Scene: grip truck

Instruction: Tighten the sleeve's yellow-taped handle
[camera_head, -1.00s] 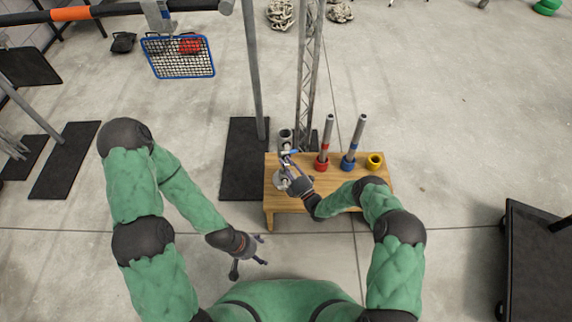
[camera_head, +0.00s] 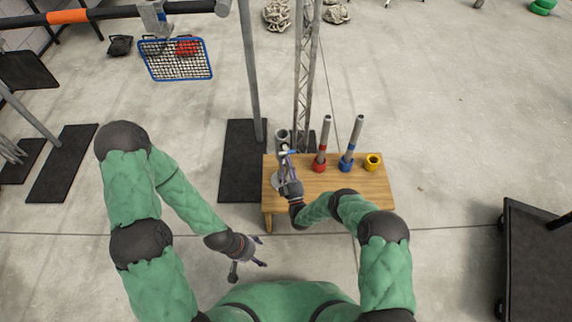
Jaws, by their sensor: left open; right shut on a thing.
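The grey metal sleeve (camera_head: 282,136) stands upright at the left back edge of the wooden table, its open top showing. Small handles stick out below its top; a blue bit (camera_head: 289,152) shows there. The yellow tape cannot be made out now, as my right gripper is in front. My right gripper (camera_head: 286,166) is at the sleeve fitting and is shut on a small part there, which looks like a handle but is mostly hidden. My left gripper (camera_head: 259,253) is open and empty, low in front of the table and apart from it.
The wooden table (camera_head: 330,190) also bears a red-collared tube (camera_head: 322,146), a blue-collared tube (camera_head: 352,146) and a yellow ring (camera_head: 373,161). A grey pole (camera_head: 252,80) and a truss (camera_head: 303,75) rise behind. A dark cart (camera_head: 530,265) stands at right.

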